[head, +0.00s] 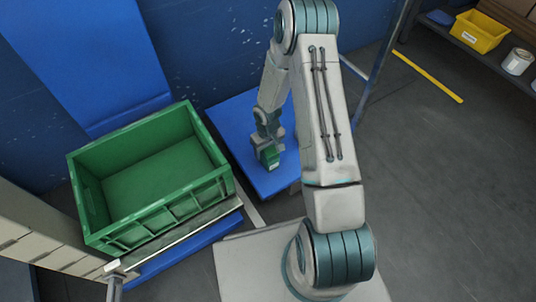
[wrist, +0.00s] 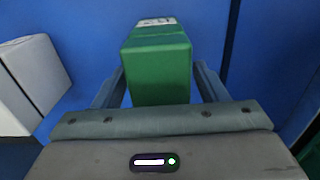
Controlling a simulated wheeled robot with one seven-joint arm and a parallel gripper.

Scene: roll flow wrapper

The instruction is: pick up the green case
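The green case (wrist: 158,72) is a small green block with a white label at its far top edge. In the wrist view it stands between the two fingers of my gripper (wrist: 160,82). One finger is on each side, with narrow gaps showing, so my gripper looks open around it. In the head view the case (head: 270,158) shows just below my gripper (head: 268,146), over a blue surface (head: 283,181). Its lower part is hidden by the palm in the wrist view. I cannot tell whether the case touches the blue surface.
A large empty green crate (head: 150,220) stands at left on a stand beside the blue surface. A blue wall is behind. A grey block (wrist: 38,80) is left in the wrist view. A shelf with a yellow bin (head: 481,32) and a white can (head: 517,61) is upper right.

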